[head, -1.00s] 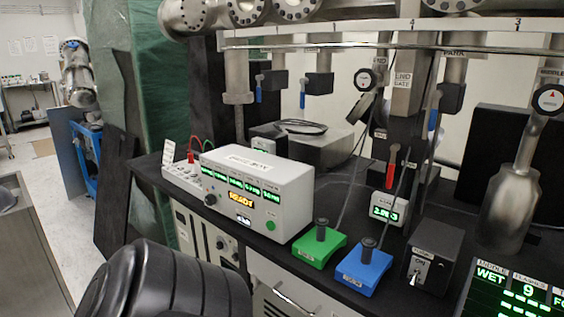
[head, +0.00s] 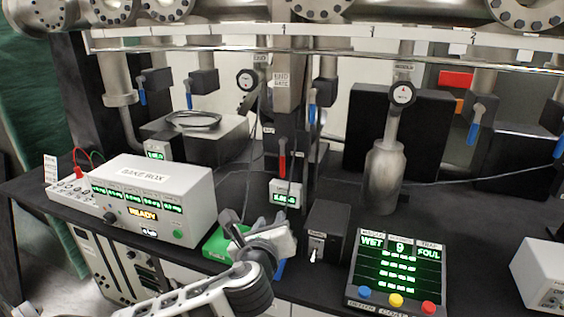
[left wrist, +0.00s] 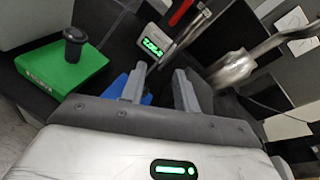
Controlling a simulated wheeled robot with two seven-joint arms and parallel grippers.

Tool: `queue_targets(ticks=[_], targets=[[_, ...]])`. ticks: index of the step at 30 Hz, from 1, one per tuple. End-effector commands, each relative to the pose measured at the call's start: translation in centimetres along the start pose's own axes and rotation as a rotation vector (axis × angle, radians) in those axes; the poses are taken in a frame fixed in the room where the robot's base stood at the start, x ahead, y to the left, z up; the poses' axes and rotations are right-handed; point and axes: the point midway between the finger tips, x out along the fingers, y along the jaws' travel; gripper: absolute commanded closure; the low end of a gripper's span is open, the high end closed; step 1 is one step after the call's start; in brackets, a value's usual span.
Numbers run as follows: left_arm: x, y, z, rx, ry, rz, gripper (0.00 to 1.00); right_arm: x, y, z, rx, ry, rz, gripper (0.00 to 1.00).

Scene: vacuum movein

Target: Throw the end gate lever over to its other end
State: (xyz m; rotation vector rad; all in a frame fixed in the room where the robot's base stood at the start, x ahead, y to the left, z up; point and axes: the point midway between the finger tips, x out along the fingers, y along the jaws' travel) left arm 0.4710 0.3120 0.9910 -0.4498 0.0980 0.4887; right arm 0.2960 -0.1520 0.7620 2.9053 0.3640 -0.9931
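The end gate lever (head: 282,160) has a red handle and hangs on the dark lower part of the grey column, below the END GATE label (head: 281,80) in the head view. Its red handle also shows at the top of the left wrist view (left wrist: 181,11). My left gripper (head: 284,222) is in front of and below the lever, apart from it. In the left wrist view, its two fingers (left wrist: 160,72) are apart with nothing between them. My right gripper is in neither current view.
A small green-lit readout (head: 285,194) sits just below the lever. A green block with a black knob (left wrist: 66,68) and a mostly hidden blue block (left wrist: 119,84) lie near my left gripper. A dark switch box (head: 327,231) and metal flask (head: 383,178) stand to the right.

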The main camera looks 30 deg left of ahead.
Motion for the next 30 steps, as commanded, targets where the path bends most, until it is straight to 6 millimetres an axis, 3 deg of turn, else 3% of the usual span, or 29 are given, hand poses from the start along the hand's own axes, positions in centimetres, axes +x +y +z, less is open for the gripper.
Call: queue_targets(ticks=[3, 7, 14, 24, 30], targets=[[1.5, -1.2, 3.1, 0.257, -0.123, -0.047, 0.69, 0.0, 0.0, 0.0, 0.001, 0.001, 0.000, 0.64], [2.3, -1.9, 4.6, 0.398, -0.186, -0.063, 0.69, 0.0, 0.0, -0.1, 0.001, 0.001, 0.000, 0.64], [5.1, -2.2, 5.4, 0.419, -0.196, -0.062, 0.69, -0.2, 0.0, -0.4, 0.001, 0.002, 0.000, 0.64], [12.4, -3.0, 6.6, 0.415, -0.192, -0.060, 0.69, -0.4, 0.0, -0.5, 0.001, 0.000, 0.002, 0.64], [15.8, -3.3, 7.0, 0.414, -0.191, -0.062, 0.69, -0.3, 0.1, -0.4, 0.001, -0.002, 0.004, 0.64]])
